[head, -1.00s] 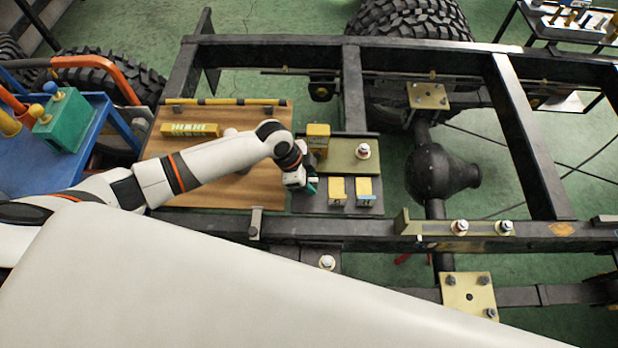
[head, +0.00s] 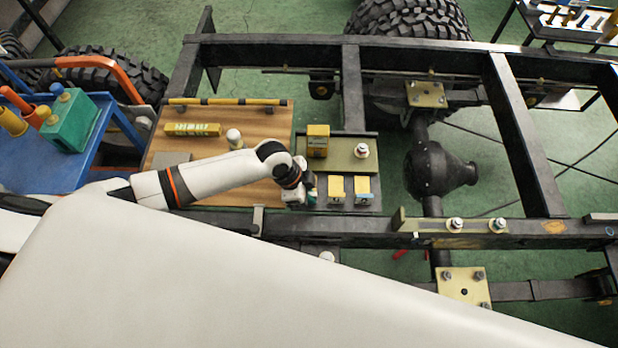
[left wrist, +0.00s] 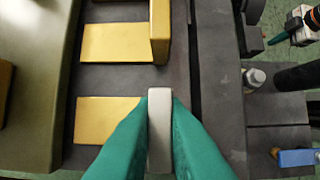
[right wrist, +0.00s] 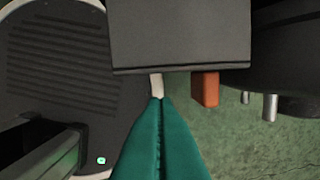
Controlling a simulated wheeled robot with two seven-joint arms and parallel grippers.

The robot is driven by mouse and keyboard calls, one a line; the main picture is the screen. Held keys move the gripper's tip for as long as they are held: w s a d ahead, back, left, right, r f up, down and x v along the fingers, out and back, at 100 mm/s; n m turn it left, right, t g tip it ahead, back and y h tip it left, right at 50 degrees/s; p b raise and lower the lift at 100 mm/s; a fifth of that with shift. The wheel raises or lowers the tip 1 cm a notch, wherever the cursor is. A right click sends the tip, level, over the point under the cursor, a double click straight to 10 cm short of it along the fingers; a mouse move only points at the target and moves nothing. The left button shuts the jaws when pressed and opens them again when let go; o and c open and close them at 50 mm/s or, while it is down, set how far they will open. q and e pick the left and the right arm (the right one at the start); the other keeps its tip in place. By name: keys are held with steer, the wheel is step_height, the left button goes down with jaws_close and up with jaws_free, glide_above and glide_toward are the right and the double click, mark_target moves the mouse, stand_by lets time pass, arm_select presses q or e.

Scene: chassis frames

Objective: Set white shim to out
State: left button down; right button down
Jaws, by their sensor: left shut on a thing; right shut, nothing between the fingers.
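The white shim (left wrist: 160,132) is a pale narrow block in the left wrist view, at the end of a yellow plate (left wrist: 105,118). My left gripper (left wrist: 159,102) has its teal fingers shut on it. In the head view my left gripper (head: 305,196) is low over the dark tray (head: 345,207), left of two yellow blocks (head: 336,188); the shim is hidden there. My right gripper (right wrist: 160,100) is shut and empty in the right wrist view. Its tips are just below a pale tab (right wrist: 157,86) under a dark box (right wrist: 180,35); contact cannot be told.
A taller yellow block (head: 318,140) and a white-topped fitting (head: 361,150) stand on the olive plate (head: 343,165). The black frame rail (head: 380,235) runs along the near side. The wooden board (head: 215,188) lies left. An orange tab (right wrist: 205,90) hangs near the right fingertips.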

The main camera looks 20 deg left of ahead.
arm_select(q)
steer(key=shift+s+d, duration=0.1)
steer(key=shift+s, duration=0.1)
steer(key=c, duration=1.5)
jaws_free()
steer(key=shift+s, duration=0.1)
steer(key=shift+o, duration=0.2)
steer(key=shift+r, duration=0.1)
steer(key=shift+a+r, duration=0.2)
steer(key=shift+r, duration=0.15)
steer(key=v, duration=1.1)
steer(key=shift+s, duration=0.1)
